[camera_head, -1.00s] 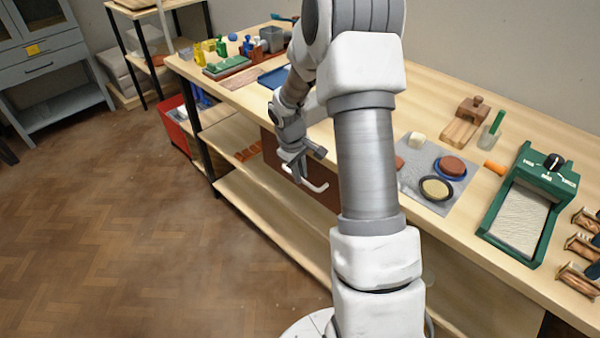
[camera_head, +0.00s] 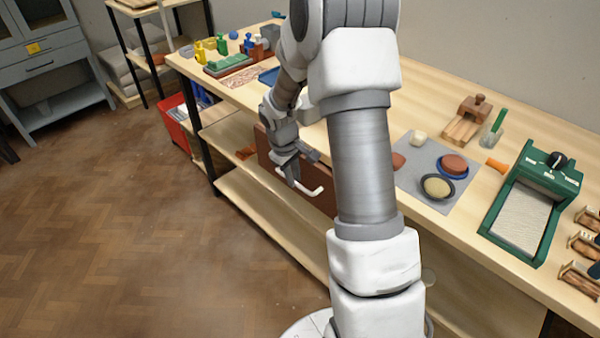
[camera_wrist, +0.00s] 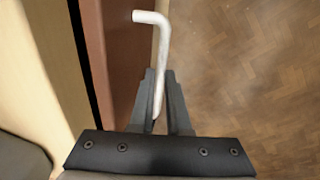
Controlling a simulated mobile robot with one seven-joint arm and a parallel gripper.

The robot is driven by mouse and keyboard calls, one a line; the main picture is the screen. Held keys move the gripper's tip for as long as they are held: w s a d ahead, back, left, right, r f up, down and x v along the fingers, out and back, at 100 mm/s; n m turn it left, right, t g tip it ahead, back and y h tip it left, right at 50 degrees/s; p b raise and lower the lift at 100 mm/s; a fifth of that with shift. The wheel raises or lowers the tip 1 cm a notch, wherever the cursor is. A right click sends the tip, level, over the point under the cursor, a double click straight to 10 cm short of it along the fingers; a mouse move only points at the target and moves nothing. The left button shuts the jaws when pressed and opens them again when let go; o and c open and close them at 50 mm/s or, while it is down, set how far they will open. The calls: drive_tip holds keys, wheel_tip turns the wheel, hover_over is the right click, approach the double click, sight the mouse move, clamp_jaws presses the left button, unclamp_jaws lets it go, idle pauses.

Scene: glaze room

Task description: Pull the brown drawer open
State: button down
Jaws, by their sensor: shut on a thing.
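The brown drawer (camera_head: 322,194) is set under the workbench top, and its front stands out from the bench, partly hidden by my arm. Its white bar handle (camera_head: 313,192) sticks out from the front. My gripper (camera_head: 291,174) is at the handle, with its fingers around the bar. In the wrist view the brown drawer front (camera_wrist: 128,50) is on the left, and the white handle (camera_wrist: 160,55) runs down between the two fingers of my gripper (camera_wrist: 163,100), which are shut on it. A dark gap shows between the drawer front and the pale bench edge.
The workbench top (camera_head: 430,100) holds a green-framed slab tray (camera_head: 525,205), a grey mat (camera_head: 415,180) with bowls, and several small bottles at the far end. A red crate (camera_head: 178,128) stands past the bench leg. The wooden floor (camera_head: 130,230) before the drawer is clear.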

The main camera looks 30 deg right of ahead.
drive_tip(key=s+a+b, duration=0.1)
drive_tip(key=s+a, duration=0.2)
drive_tip(key=a, duration=0.6)
drive_tip(key=s+a+b, duration=0.2)
drive_tip(key=s+a, duration=0.1)
drive_tip(key=a, duration=0.6)
drive_tip(key=s+a+b, duration=0.2)
drive_tip(key=s+a, duration=0.1)
drive_tip(key=a, duration=0.6)
drive_tip(key=shift+s, duration=0.4)
drive_tip(key=c, duration=0.9)
unclamp_jaws()
drive_tip(key=a+r+p, duration=0.1)
drive_tip(key=r, duration=0.4)
drive_tip(key=a+r+p, duration=0.1)
drive_tip(key=r+p, duration=0.1)
drive_tip(key=r, duration=0.4)
drive_tip(key=s+a+r+p, duration=0.1)
drive_tip(key=r, duration=0.5)
drive_tip(key=shift+s+r, duration=0.1)
